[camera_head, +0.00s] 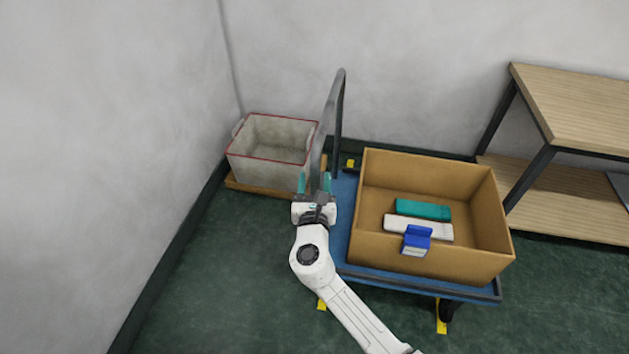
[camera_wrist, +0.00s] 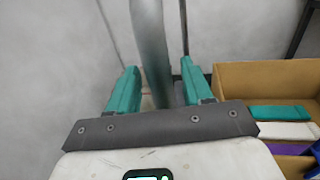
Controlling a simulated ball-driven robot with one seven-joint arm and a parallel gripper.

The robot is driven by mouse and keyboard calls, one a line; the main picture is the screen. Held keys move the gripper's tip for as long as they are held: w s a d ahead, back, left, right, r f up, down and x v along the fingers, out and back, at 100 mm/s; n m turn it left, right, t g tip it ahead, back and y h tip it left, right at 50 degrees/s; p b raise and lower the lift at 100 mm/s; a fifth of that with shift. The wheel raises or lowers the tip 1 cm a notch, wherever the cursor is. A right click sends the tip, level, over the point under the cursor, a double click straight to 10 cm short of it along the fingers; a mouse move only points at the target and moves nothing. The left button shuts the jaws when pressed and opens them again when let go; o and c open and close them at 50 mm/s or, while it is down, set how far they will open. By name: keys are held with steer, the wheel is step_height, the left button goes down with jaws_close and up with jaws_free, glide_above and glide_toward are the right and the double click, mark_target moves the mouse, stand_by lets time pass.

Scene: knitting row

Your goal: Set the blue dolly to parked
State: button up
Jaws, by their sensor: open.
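The blue dolly (camera_head: 344,215) stands on the green floor with a dark upright push handle (camera_head: 338,110) at its left end. A brown open box (camera_head: 435,250) sits on its deck. My gripper (camera_head: 314,183) is open at the handle's near upright. In the wrist view, the handle bar (camera_wrist: 151,50) passes between the two teal fingers of my gripper (camera_wrist: 160,85), with a gap to each finger. The lower part of the bar is hidden behind my gripper.
Yellow floor marks (camera_head: 442,318) show around the dolly. The box holds teal, white and blue items (camera_head: 417,240). A grey red-rimmed bin (camera_head: 268,150) on a wooden base stands in the left corner. A wooden shelf unit (camera_head: 580,105) stands right. Floor at front left is clear.

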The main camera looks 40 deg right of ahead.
steer(key=shift+w+d, duration=0.15)
steer(key=shift+w, duration=0.05)
jaws_close()
stand_by(0.4)
